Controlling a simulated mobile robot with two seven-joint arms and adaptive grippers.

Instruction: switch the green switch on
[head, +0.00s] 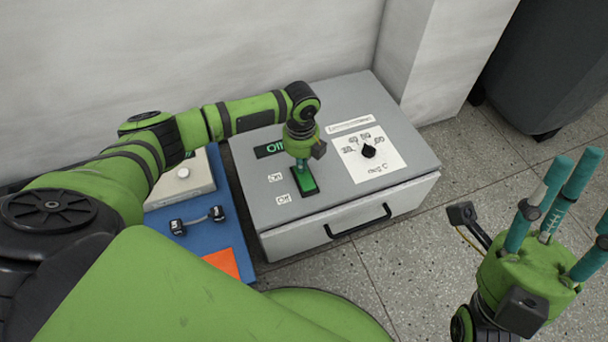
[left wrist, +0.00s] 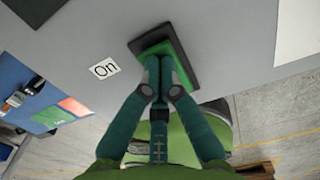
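The green switch (head: 305,186) is a rocker in a dark frame on top of the grey box (head: 232,185). The "On" label (head: 274,178) is beside its far end and the "Off" label (head: 283,199) beside its near end. My left gripper (head: 302,165) points down at the far part of the switch and hides some of it. In the left wrist view the fingertips (left wrist: 158,62) are together, over the green switch (left wrist: 154,49) and at or very close to its surface. My right gripper (head: 574,180) is away at the right, fingers up, spread and empty.
A dark display (head: 270,149) with green letters, partly hidden, seems to read "Off". A black knob (head: 369,151) sits on a white dial plate at the right. The box has a front handle (head: 358,220). A blue board (head: 205,240) with parts lies to the left.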

